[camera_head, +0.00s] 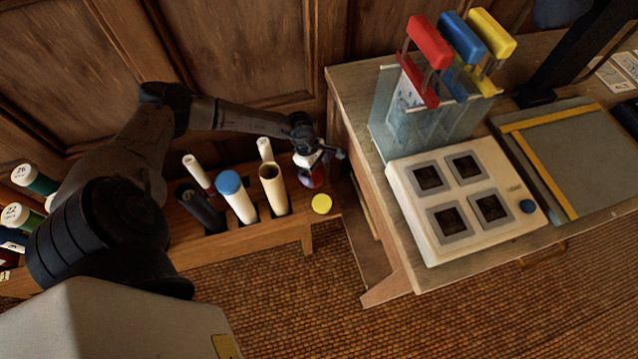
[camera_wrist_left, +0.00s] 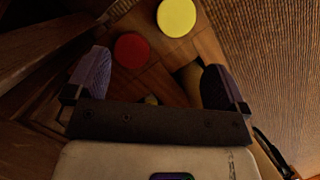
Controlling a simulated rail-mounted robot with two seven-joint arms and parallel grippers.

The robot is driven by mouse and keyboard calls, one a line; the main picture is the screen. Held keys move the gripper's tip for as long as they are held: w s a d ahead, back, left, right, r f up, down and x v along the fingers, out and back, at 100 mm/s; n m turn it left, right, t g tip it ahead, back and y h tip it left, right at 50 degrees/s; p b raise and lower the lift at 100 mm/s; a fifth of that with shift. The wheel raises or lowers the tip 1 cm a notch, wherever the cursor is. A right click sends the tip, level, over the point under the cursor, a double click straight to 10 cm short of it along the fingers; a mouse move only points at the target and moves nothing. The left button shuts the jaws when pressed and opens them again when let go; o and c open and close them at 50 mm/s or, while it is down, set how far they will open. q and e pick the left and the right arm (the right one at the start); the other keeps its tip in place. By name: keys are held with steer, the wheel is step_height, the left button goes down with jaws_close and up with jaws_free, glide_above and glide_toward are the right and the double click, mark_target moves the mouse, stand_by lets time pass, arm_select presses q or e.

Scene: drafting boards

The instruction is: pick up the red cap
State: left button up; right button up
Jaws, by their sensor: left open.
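The red cap (camera_wrist_left: 131,50) is a flat round disc lying on the wooden rack in the left wrist view. My left gripper (camera_wrist_left: 156,80) is open and empty, its two purple-grey fingers spread wide. The cap shows beyond the gripper body, nearer the left finger than the right, and apart from both. In the head view my left gripper (camera_head: 314,168) hangs over the right end of the rack. A reddish patch shows below it, mostly covered, so I cannot clearly separate cap and fingers there. My right gripper is not in view.
A yellow cap (camera_head: 321,204) lies close to the red one; it also shows in the left wrist view (camera_wrist_left: 176,17). Tubes stand in the rack to the left, including a blue-capped one (camera_head: 236,193) and an open cream one (camera_head: 273,188). A desk (camera_head: 352,110) stands to the right.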

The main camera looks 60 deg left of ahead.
arm_select(q)
steer(key=y+b, duration=0.1)
steer(key=y, duration=0.1)
glide_toward(314, 178)
steer(key=shift+w+d+f+b, duration=0.1)
steer(key=shift+w+f+b, duration=0.05)
steer(key=shift+f+b, duration=0.45)
steer(key=shift+w+d+f+b, duration=0.1)
steer(key=shift+f+b, duration=0.45)
steer(key=shift+f, duration=0.05)
steer(key=shift+w+f, duration=0.15)
steer(key=shift+f, duration=0.6)
steer(key=f+b, duration=0.1)
steer(key=f, duration=0.1)
steer(key=f+b, duration=0.2)
steer(key=shift+w+d+f, duration=0.1)
steer(key=shift+d+f, duration=0.1)
steer(key=shift+f, duration=0.1)
steer(key=shift+d+f+b, duration=0.1)
steer(key=shift+f+b, duration=0.25)
